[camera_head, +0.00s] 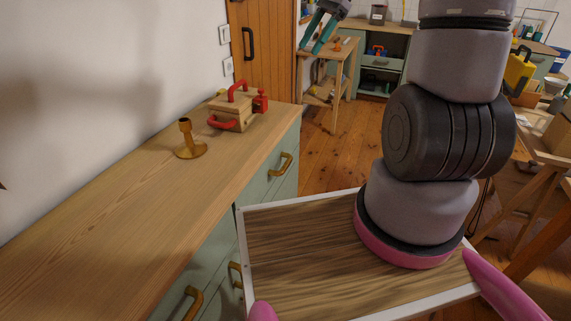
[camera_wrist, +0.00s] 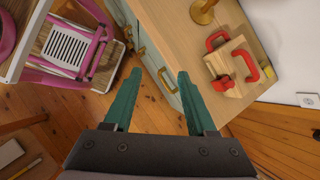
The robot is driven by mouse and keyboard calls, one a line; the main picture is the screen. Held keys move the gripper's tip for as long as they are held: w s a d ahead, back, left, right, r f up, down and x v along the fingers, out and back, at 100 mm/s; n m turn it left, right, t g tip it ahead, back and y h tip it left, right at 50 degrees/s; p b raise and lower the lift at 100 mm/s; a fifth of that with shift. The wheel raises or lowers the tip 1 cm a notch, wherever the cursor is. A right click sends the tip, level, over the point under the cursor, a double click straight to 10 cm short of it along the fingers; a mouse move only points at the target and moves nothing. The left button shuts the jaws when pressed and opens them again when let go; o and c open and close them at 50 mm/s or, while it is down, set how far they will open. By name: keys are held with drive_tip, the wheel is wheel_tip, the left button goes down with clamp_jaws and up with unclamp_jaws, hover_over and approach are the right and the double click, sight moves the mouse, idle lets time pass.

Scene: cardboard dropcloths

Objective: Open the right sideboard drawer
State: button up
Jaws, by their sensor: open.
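The sideboard (camera_head: 125,190) has a pale wooden top and green drawer fronts with brass handles. The right drawer's curved brass handle (camera_head: 281,165) is on the front's far section, and that drawer front looks flush. My gripper (camera_head: 311,48) shows at the top of the head view, teal fingers apart and empty, clear of the handle. In the wrist view my gripper (camera_wrist: 160,75) is open, and the drawer handle (camera_wrist: 167,80) appears between the fingertips, beyond them. How far off it is cannot be told exactly.
A wooden block with red handles (camera_head: 232,112) and a brass candlestick (camera_head: 190,140) stand on the sideboard top. Nearer brass handles (camera_head: 190,303) stick out from the front. A small wooden workbench (camera_head: 335,65) stands beyond. The plank floor (camera_head: 325,155) between is open.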

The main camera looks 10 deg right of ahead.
drive_tip(key=w+d+f+m+g+y, duration=0.2)
drive_tip(key=w+f+m+y, duration=0.15)
drive_tip(key=w+f, duration=0.5)
drive_tip(key=m+t+y, duration=0.7)
drive_tip(key=m+y, duration=0.3)
drive_tip(key=m, duration=1)
approach(287, 165)
drive_tip(key=shift+h, duration=0.25)
drive_tip(key=x, duration=0.6)
drive_tip(key=w+x, duration=0.1)
drive_tip(key=x, duration=0.3)
drive_tip(key=shift+f, duration=0.25)
drive_tip(key=shift+s, duration=0.1)
clamp_jaws()
drive_tip(key=shift+d, duration=0.1)
